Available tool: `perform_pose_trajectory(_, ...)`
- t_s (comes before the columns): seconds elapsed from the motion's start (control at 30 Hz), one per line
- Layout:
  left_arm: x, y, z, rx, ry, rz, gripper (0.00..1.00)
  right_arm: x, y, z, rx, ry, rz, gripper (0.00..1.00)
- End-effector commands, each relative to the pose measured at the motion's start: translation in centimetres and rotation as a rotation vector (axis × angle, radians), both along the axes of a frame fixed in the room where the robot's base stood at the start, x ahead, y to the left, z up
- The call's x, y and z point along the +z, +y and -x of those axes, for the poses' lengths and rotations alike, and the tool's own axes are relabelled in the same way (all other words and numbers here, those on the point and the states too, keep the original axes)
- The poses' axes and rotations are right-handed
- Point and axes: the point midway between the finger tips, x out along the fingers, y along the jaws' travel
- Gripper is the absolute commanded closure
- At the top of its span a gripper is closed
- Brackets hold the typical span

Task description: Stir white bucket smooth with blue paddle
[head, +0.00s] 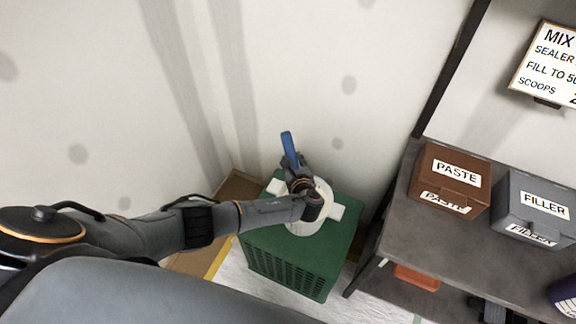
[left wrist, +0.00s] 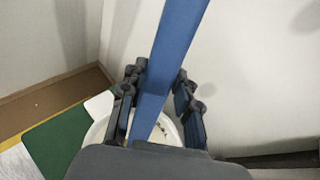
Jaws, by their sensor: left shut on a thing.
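The white bucket (head: 322,215) stands on a green crate (head: 315,262) in the head view, with white tabs at its sides. My left gripper (head: 297,172) is above the bucket and shut on the blue paddle (head: 288,146), whose upper end sticks up past the fingers. In the left wrist view the paddle (left wrist: 168,65) runs down between the fingers (left wrist: 157,105) toward the open bucket (left wrist: 98,130). Small dark specks show inside the bucket. The paddle's lower end is hidden by my gripper. My right gripper is not in view.
A shelf unit (head: 400,235) at the right holds a brown PASTE box (head: 450,178) and a grey FILLER box (head: 535,212). A sign (head: 548,65) is above them. Walls stand close behind the crate. An orange item (head: 416,277) lies on the lower shelf.

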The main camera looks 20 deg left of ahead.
Motion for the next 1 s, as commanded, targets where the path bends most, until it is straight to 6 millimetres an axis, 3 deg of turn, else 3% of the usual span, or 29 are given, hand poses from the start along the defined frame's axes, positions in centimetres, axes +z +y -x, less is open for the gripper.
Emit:
perform_pose_trajectory(0.2, 0.0, 0.0, -1.0, 0.001, 0.000, -0.002, 1.00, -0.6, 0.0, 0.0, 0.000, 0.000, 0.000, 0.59)
perform_pose_trajectory(0.57, 0.2, 0.0, -1.1, 0.000, -0.001, -0.001, 1.00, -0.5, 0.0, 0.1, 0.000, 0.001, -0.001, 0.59)
perform_pose_trajectory(1.0, 3.9, 1.2, -1.9, 0.000, -0.001, -0.001, 1.00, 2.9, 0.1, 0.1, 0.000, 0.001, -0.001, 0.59)
